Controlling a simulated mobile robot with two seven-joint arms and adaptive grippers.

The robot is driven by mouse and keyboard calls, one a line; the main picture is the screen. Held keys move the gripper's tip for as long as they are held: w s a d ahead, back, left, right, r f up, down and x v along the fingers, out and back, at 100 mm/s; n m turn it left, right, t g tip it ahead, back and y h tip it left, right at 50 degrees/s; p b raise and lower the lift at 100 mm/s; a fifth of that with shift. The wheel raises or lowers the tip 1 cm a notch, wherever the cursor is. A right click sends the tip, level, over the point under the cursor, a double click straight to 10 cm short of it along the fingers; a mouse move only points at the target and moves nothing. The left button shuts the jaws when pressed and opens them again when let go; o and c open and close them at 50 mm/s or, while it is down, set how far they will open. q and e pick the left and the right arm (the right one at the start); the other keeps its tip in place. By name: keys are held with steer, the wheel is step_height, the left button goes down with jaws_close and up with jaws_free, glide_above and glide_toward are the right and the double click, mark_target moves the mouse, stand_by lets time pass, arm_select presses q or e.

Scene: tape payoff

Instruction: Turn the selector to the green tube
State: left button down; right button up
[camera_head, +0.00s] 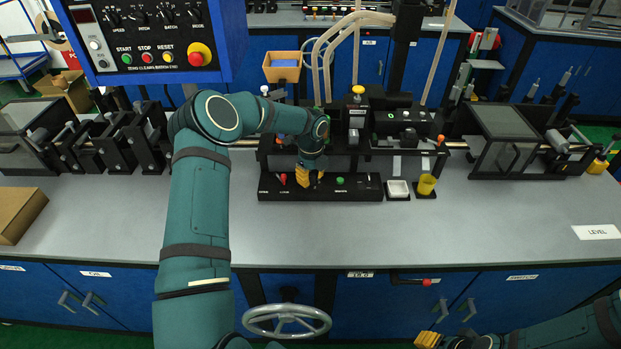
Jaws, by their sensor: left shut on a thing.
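A low black control panel (357,188) lies on the grey bench in front of the machine. My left gripper (309,180) reaches down to its left part, with yellow fingertips shut on a small part there. That part looks like the selector, but the fingers hide it, so its pointing direction cannot be read. I cannot make out a green tube clearly. My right gripper (428,340) is low at the bottom edge, away from the bench top; its opening is unclear.
A hanging blue control box (150,40) fills the upper left. A cardboard box (18,213) lies at left. The bench front is mostly clear.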

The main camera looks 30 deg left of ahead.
arm_select(q)
steer(key=n, duration=0.3)
steer(key=shift+f+n+b, duration=0.1)
steer(key=shift+n+b, duration=0.3)
steer(key=n+b, duration=0.1)
steer(key=n, duration=0.3)
steer(key=shift+s+n, duration=0.1)
steer(key=shift+n, duration=0.2)
steer(key=n, duration=0.4)
steer(key=shift+b, duration=0.3)
steer(key=n, duration=0.8)
steer(key=shift+n+b, duration=0.3)
steer(key=n, duration=0.3)
steer(key=shift+s+d+n, duration=0.1)
steer(key=shift+n, duration=0.3)
steer(key=n, duration=0.4)
steer(key=shift+n+p, duration=0.5)
steer(key=shift+n, duration=1.3)
steer(key=shift+f, duration=0.1)
